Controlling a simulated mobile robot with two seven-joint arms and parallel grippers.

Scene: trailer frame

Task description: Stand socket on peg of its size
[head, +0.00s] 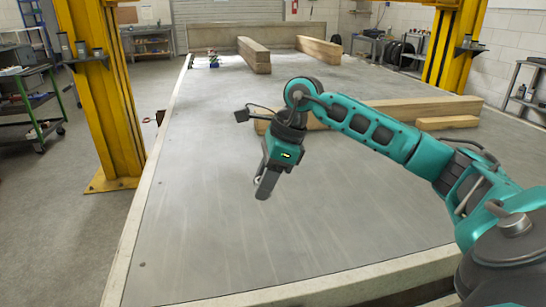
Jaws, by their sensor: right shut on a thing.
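My right gripper (264,188) hangs over the middle of the grey trailer deck, pointing down. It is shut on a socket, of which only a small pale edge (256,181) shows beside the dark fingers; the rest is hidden. No peg can be made out clearly. My left gripper is not in view.
Timber beams (400,110) lie on the deck behind and right of my arm, with more beams (254,54) farther back. Yellow lift posts (100,90) flank the deck and carry small shelves with dark cylinders. The deck's near left is clear.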

